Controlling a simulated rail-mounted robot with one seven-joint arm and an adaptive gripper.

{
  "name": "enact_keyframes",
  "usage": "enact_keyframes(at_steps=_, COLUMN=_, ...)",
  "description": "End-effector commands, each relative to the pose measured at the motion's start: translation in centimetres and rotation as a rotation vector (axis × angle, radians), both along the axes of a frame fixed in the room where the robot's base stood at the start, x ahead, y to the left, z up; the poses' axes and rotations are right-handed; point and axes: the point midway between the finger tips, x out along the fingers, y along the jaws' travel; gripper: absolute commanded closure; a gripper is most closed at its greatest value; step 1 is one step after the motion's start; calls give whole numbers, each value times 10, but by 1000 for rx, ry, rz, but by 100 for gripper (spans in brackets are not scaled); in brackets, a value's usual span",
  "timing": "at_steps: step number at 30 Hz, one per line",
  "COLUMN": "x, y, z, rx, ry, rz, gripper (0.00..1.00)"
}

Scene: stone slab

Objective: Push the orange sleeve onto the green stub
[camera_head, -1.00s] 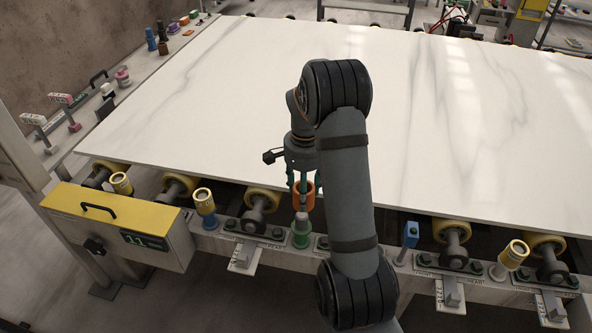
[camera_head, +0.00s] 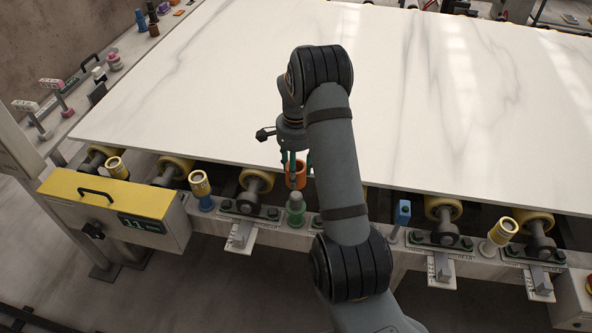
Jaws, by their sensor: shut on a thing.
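The orange sleeve (camera_head: 297,174) is a short open-topped cylinder at the front edge of the slab. My gripper (camera_head: 297,170) points down and is shut on the orange sleeve, with a finger on each side. The green stub (camera_head: 296,209) stands upright on the front rail, with a grey top. The sleeve is held above the stub in this view and slightly behind it or in line with it; a small gap seems to show between them. My arm hides the area just right of the sleeve.
The white stone slab (camera_head: 390,110) lies behind on yellow rollers. A yellow-topped fitting on a blue base (camera_head: 201,190) is to the left on the rail. A blue block (camera_head: 403,212) and a tilted yellow fitting (camera_head: 502,231) are to the right. A yellow-lidded box (camera_head: 110,193) is at left.

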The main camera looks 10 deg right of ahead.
Motion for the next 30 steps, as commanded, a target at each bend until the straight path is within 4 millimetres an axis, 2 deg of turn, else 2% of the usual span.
enact_keyframes(at_steps=1, x=0, y=0, z=-9, rx=0, ry=0, rz=0, gripper=82)
enact_keyframes(at_steps=12, x=0, y=0, z=-44, rx=1, ry=1, rz=-1, gripper=82)
enact_keyframes(at_steps=30, x=0, y=0, z=-48, rx=0, ry=0, rz=0, gripper=82)
